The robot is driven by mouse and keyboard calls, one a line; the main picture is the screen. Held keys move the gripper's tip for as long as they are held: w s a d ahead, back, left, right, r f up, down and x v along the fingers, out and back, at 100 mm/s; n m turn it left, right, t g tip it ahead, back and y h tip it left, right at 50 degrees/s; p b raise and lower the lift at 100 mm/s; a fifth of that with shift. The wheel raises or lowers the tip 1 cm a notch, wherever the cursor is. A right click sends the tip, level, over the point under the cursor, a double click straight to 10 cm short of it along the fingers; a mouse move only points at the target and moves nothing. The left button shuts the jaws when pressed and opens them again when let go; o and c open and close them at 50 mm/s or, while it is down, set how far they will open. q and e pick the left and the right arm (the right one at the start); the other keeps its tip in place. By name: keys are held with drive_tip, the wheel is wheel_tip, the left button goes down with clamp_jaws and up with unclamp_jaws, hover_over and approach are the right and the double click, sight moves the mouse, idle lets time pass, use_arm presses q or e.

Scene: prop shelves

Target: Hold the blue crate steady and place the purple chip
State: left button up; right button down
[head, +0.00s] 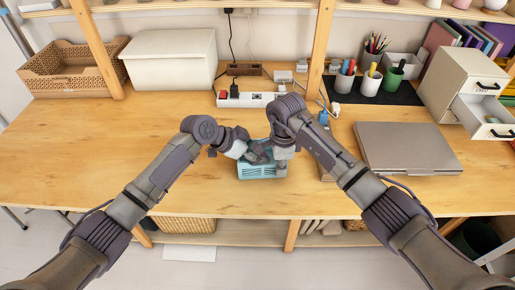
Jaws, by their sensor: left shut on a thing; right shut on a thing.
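The small light-blue crate (262,172) stands on the wooden table near its front middle, with slotted sides. My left gripper (258,153) reaches in from the left and is shut on the crate's upper rim. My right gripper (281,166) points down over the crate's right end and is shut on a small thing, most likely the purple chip. The chip itself is hidden by the fingers and cannot be made out. The inside of the crate is largely covered by both grippers.
A closed grey laptop (408,147) lies to the right. A white power strip (247,100) and cables lie behind the crate. A white box (171,57), a woven basket (70,70), pen cups (369,82) and a drawer unit (462,82) line the back. The table's left front is clear.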

use_arm(q)
drive_tip(key=shift+f, duration=0.15)
drive_tip(key=o, duration=0.9)
drive_tip(key=shift+s, duration=0.1)
drive_tip(key=s+a+r, duration=0.1)
drive_tip(key=a+r, duration=0.3)
drive_tip(key=r, duration=0.3)
drive_tip(key=s+a+r, duration=0.2)
drive_tip(key=a+r, duration=0.2)
drive_tip(key=r, duration=0.4)
drive_tip(key=shift+r, duration=0.2)
use_arm(e)
drive_tip(key=c, duration=1.2)
unclamp_jaws()
drive_tip(key=shift+c, duration=0.2)
